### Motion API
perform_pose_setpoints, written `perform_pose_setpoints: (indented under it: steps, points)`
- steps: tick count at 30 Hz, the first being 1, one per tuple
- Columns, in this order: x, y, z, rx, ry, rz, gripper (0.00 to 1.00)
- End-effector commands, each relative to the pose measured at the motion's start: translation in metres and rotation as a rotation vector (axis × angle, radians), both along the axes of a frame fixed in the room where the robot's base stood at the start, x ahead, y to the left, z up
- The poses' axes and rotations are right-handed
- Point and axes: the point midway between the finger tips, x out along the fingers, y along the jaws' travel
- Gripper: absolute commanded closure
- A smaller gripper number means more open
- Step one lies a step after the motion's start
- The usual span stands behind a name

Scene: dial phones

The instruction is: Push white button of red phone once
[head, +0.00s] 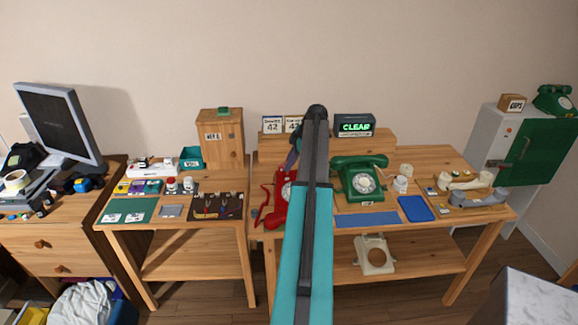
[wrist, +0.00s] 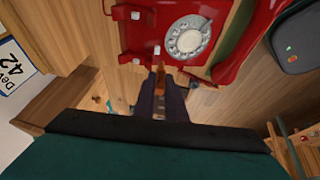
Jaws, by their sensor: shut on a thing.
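The red phone (head: 279,200) stands on the middle table in the head view, partly hidden by my arm. In the wrist view the red phone (wrist: 222,30) fills the top, with a white dial (wrist: 187,38). White pieces show along its left part, one at the upper left (wrist: 135,14) and one lower (wrist: 136,60); I cannot tell which is the white button. My gripper (wrist: 159,80) points at the phone's near edge, shut on a narrow orange-brown thing (wrist: 159,76). I cannot tell if it touches the phone. In the head view my gripper (head: 292,158) is mostly hidden.
A green phone (head: 359,178) stands right of the red one, with a blue mat (head: 366,220) in front. A "CLEAR" display (head: 355,125) and number cards (head: 272,125) stand on the shelf behind. A dark tool mat (head: 216,206) lies on the left table.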

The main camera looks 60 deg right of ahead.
Motion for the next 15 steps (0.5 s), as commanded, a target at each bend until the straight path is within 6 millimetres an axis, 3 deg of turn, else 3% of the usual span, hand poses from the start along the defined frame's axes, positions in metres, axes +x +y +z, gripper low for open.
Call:
perform_pose_setpoints:
  steps: [15]
  points:
    - [-0.007, 0.011, 0.029, 0.0, 0.0, 0.0, 1.0]
